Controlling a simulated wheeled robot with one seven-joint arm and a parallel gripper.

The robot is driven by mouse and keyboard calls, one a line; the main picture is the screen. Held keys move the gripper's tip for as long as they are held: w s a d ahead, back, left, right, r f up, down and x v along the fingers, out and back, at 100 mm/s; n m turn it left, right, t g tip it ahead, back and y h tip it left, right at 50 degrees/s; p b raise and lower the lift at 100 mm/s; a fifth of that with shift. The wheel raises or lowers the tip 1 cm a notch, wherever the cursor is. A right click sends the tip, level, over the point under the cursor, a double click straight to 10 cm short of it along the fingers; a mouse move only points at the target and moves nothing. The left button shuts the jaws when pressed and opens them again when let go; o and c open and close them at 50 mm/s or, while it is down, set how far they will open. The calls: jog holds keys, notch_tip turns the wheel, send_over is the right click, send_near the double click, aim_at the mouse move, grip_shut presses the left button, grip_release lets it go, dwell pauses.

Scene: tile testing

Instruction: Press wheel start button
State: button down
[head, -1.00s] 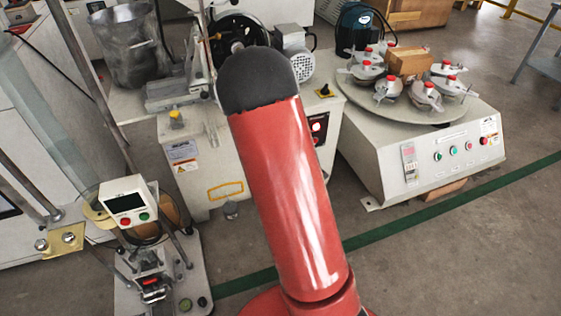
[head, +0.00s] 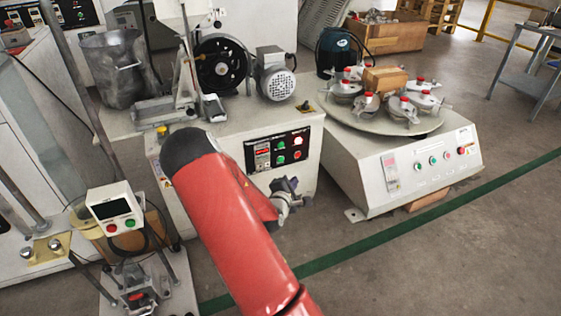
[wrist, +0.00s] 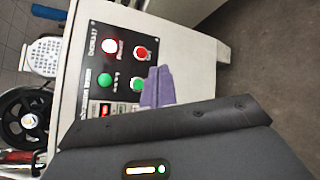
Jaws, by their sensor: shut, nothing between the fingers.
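The wheel machine's control panel (head: 279,150) is on the front of a white cabinet, below a black wheel (head: 218,62). It has a red display, two green buttons, a red button and a lit whitish button with a red rim. In the wrist view the panel appears turned sideways, with an upper-left green button (wrist: 104,79), a second green button (wrist: 136,84), a red button (wrist: 140,52) and the lit button (wrist: 109,46). My gripper (head: 301,200) is shut and empty, below and in front of the panel. Its purple fingers (wrist: 157,86) partly overlap the second green button in the wrist view; contact cannot be told.
A grey motor (head: 275,75) sits on the cabinet top. To the right, a white machine (head: 405,170) carries a round plate with several red-capped clamps. A small tester with a display (head: 114,208) stands left of my arm. Floor is clear at front right.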

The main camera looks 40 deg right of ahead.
aim_at(281, 159)
jog(key=w+d, duration=0.2)
jog(key=w, duration=0.6)
jog(key=shift+w, duration=0.15)
jog(key=shift+w, duration=0.1)
dwell(1.9)
jog(key=shift+w+d, duration=0.1)
jog(key=shift+w, duration=0.2)
